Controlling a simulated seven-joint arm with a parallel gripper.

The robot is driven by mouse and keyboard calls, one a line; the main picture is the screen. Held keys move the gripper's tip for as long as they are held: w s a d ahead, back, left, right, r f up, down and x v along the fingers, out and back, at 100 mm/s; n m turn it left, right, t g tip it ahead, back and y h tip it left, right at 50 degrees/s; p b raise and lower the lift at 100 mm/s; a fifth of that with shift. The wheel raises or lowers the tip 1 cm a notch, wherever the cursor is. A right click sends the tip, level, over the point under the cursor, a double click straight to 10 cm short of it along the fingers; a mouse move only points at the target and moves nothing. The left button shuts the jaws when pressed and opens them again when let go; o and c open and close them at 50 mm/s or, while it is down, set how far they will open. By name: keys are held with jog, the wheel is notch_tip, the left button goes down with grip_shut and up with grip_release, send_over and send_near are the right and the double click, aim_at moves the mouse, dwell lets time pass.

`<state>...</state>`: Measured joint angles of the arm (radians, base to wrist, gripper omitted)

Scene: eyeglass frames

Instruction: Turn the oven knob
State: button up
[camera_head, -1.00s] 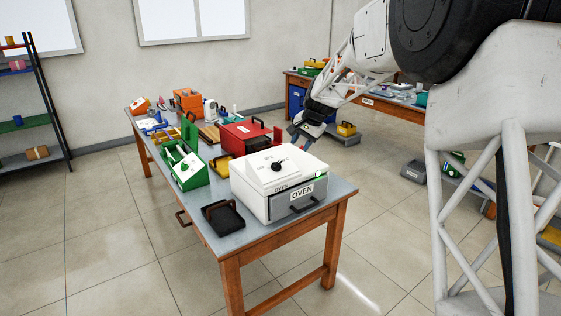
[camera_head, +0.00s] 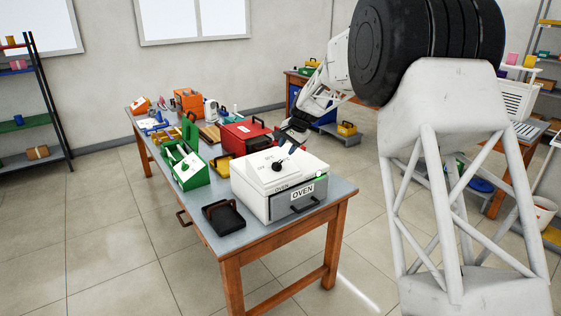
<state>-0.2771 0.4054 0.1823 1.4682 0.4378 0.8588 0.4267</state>
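The white oven (camera_head: 252,205) stands on the near end of the workbench, with "OVEN" labels on its front and a grey front door with a black handle. The round black oven knob (camera_head: 277,167) sits on the sloped raised panel on top of the oven. My gripper (camera_head: 285,146) is just behind and above the knob, coming in from the upper right. It looks apart from the knob, but the gap is too small to judge. The fingers are small and dark here, so I cannot tell whether they are open.
A green box (camera_head: 189,172), a red box (camera_head: 240,135) and an orange box (camera_head: 187,101) stand farther back. A second bench (camera_head: 300,78) is behind. The floor left of the workbench is clear.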

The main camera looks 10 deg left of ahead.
aim_at(280, 161)
jog(key=shift+x, duration=3.75)
jog(key=shift+c, duration=0.3)
grip_shut()
